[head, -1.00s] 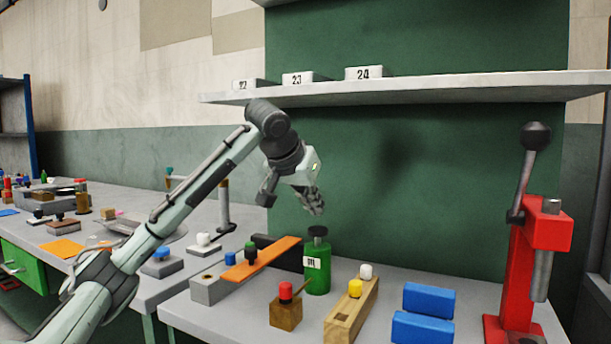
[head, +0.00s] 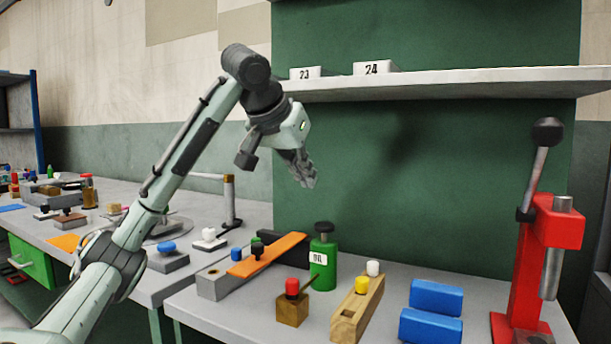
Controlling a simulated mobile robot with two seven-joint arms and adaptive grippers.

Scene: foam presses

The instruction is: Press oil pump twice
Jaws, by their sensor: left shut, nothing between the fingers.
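The oil pump is a green bottle (head: 323,268) with a white label and a dark round pump head (head: 324,228) on top. It stands upright on the grey workbench, behind a small wooden block with a red knob. My left gripper (head: 306,180) is above the bottle and slightly left of it in the picture, fingers shut and pointing down to the right. It is apart from the pump head, with a clear gap. Nothing shows between the fingers. My right gripper is out of view.
Near the bottle are a wooden block with a red knob (head: 292,308), a long wooden block (head: 358,312) with yellow and white knobs, and an orange strip (head: 268,255). Blue blocks (head: 435,298) and a red lever press (head: 530,265) stand right. A shelf (head: 450,84) hangs above.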

